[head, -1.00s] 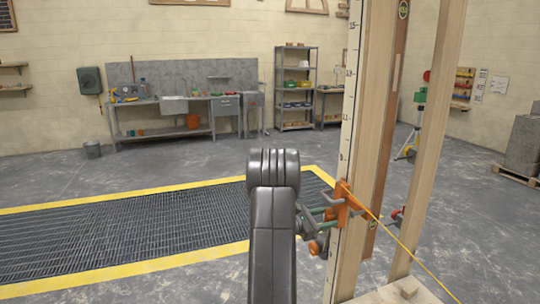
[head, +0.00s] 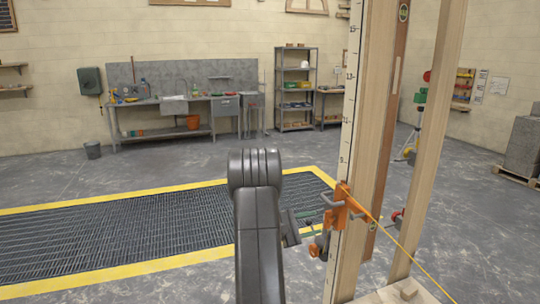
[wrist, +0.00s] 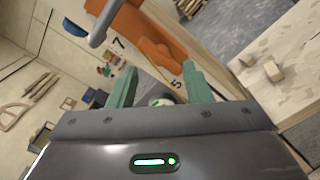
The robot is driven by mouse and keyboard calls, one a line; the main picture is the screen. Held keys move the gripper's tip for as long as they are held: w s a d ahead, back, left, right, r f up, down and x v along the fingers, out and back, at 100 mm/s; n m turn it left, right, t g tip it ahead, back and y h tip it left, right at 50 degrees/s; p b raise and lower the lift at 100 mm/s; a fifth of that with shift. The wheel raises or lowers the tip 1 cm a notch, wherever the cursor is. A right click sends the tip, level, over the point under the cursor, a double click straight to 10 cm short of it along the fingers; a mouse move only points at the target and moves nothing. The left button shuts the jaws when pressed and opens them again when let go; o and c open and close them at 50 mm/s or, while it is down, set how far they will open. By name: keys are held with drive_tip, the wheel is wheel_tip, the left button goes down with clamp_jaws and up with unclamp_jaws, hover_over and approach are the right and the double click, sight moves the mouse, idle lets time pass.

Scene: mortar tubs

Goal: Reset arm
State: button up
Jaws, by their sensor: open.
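My gripper (wrist: 162,88) is open, with its two green fingers apart in the wrist view. In the head view my dark arm stands in the middle, and the gripper (head: 308,216) shows partly behind it, just left of an orange clamp (head: 335,208). The clamp is fixed on an upright wooden post with a marked scale (head: 352,110). In the wrist view the clamp (wrist: 150,40) lies just beyond the fingers, with a grey bar on it. Nothing is clearly held. Whether the fingers touch the clamp, I cannot tell.
A yellow line (head: 405,252) runs from the clamp toward the lower right. A yellow-edged floor grate (head: 110,235) lies to the left. A workbench (head: 165,104) and a shelf rack (head: 295,88) stand at the back wall. The floor between is mostly clear.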

drive_tip(key=b+v, duration=0.1)
drive_tip(key=v, duration=0.6)
drive_tip(key=shift+a+b, duration=0.3)
drive_tip(key=shift+b, duration=0.1)
drive_tip(key=shift+s+r, duration=0.2)
